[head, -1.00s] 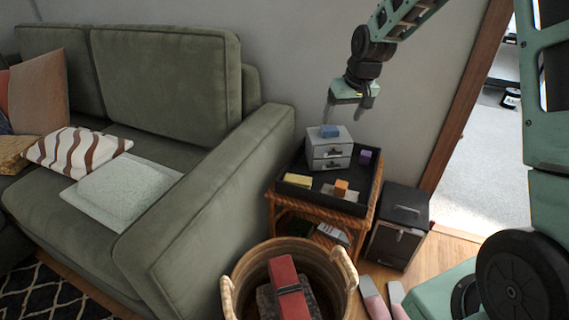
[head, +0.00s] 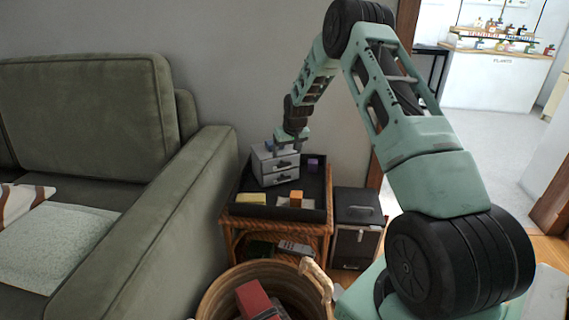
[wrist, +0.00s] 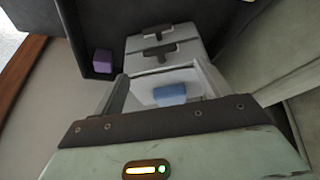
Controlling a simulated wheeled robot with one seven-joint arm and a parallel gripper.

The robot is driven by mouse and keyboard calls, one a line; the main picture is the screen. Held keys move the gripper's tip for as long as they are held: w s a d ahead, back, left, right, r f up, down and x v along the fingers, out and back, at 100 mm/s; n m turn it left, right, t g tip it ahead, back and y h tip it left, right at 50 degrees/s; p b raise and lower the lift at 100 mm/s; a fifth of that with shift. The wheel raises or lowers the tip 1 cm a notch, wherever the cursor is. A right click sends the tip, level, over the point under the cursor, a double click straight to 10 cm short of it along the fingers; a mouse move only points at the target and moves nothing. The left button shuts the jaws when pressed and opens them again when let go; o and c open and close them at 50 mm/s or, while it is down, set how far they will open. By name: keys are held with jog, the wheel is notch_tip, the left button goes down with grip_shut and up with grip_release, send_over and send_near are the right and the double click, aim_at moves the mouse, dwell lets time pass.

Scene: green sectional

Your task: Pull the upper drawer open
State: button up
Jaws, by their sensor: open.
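A small light-grey two-drawer box (head: 263,165) stands on a black tray, its drawer fronts facing the robot. The upper drawer (head: 272,167) looks closed, with a dark handle (wrist: 158,53); the lower drawer's handle (wrist: 158,31) also shows in the wrist view. A blue block (wrist: 170,94) lies on top of the box. My gripper (head: 291,147) is open and points down at the box's upper right in the head view. In the wrist view its fingers are spread either side of the block in the picture; contact cannot be told.
The black tray (head: 245,212) tops a wicker side table and holds yellow, orange and purple (head: 313,163) blocks. A green sofa (head: 150,235) stands left, a dark cabinet (head: 357,222) right. A basket (head: 215,290) stands in front. The wall is close behind the box.

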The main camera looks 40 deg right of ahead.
aim_at(284, 164)
jog(key=x, duration=0.6)
jog(key=shift+f+b, duration=0.25)
jog(key=shift+b, duration=0.15)
